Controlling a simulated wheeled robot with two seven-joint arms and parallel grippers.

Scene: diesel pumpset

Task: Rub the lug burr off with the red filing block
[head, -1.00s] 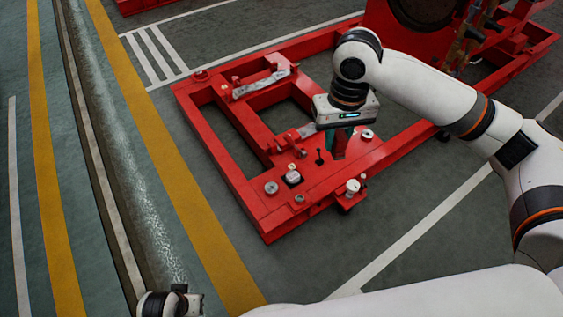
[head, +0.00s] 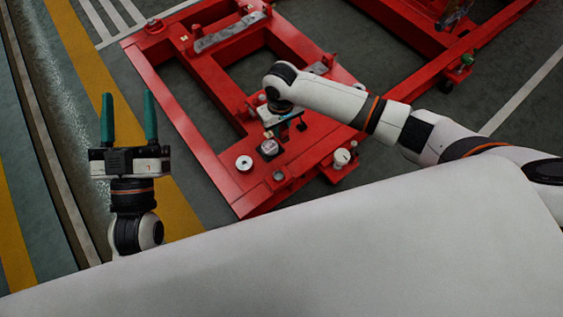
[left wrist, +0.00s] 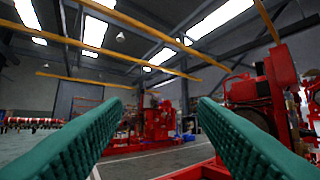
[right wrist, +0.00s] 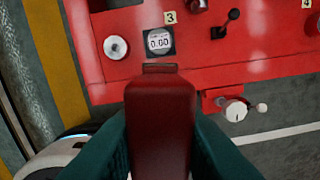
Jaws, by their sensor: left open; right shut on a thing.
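The red filing block (right wrist: 160,125) is between the green fingers of my right gripper, its far end just below the gauge in the right wrist view. In the head view my right gripper (head: 281,116) is low over the red skid, on the far side of the gauge; its fingers and the block are mostly hidden there. My left gripper (head: 129,98) is open, empty and pointing up, left of the skid; its fingers also show in the left wrist view (left wrist: 160,110). I cannot make out the lug burr in any view.
Clear floor with a yellow stripe (head: 98,80) lies left.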

